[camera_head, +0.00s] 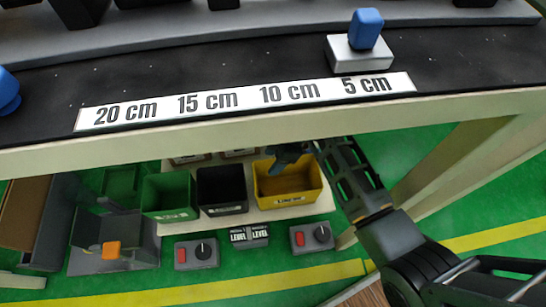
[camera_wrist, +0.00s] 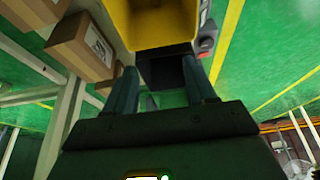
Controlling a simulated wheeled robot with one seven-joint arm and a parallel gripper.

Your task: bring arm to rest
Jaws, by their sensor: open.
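The yellow bin (camera_wrist: 160,28) fills the top middle of that view, past the fingertips. I cannot tell whether the gripper touches the bin.
A dark shelf with a distance scale (camera_head: 245,100) crosses the head view. A blue clip (camera_head: 366,28) sits on a silver block (camera_head: 358,55). Black (camera_head: 222,190) and green (camera_head: 169,197) bins stand left of the yellow one.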

